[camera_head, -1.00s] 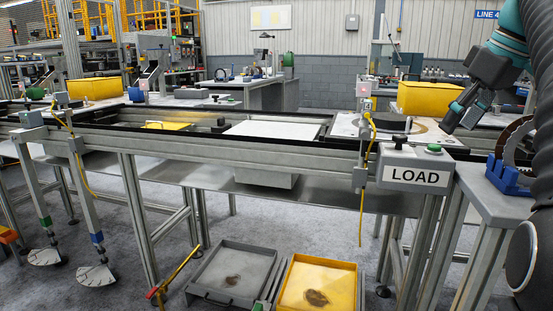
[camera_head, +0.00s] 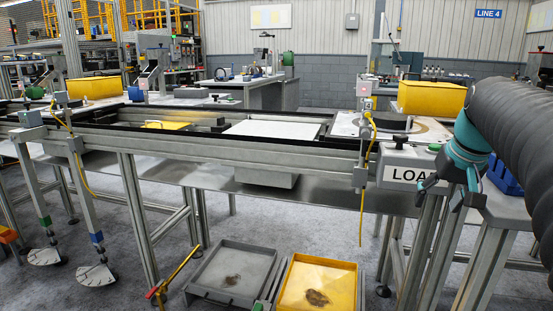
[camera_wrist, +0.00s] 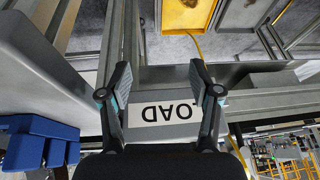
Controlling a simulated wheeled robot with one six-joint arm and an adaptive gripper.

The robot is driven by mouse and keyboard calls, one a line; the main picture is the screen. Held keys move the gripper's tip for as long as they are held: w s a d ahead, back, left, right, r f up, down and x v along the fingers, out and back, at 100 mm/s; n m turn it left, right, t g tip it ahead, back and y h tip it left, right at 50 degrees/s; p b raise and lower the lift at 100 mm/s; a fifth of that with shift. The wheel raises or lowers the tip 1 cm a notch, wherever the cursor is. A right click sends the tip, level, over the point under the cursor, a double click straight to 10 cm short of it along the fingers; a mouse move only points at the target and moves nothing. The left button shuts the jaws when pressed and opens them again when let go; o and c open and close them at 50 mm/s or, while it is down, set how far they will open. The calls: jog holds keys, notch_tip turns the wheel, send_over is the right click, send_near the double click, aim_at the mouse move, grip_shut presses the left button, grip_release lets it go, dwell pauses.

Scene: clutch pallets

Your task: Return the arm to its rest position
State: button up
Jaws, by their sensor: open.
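My gripper (camera_head: 441,193) hangs at the right of the head view, in front of the end of the conveyor frame and partly covering the LOAD sign (camera_head: 402,174). Its dark fingers are spread apart with nothing between them. In the wrist view my gripper (camera_wrist: 160,76) also shows open and empty, and the LOAD sign (camera_wrist: 165,111) appears upside down behind the fingers. My teal wrist and dark arm come in from the right edge.
The conveyor frame (camera_head: 250,150) spans the picture close by. A blue holder (camera_head: 505,177) sits on the right stand, partly behind my arm. A grey tray (camera_head: 228,272) and a yellow tray (camera_head: 318,287) lie low in front. A yellow bin (camera_head: 430,98) stands behind.

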jog(key=s+a+f+n+t, duration=0.1)
jog(key=s+a+f+n, duration=0.1)
jog(key=s+a+f, duration=1.4)
jog(key=shift+s+a+n, duration=0.3)
jog(key=shift+s, duration=1.45)
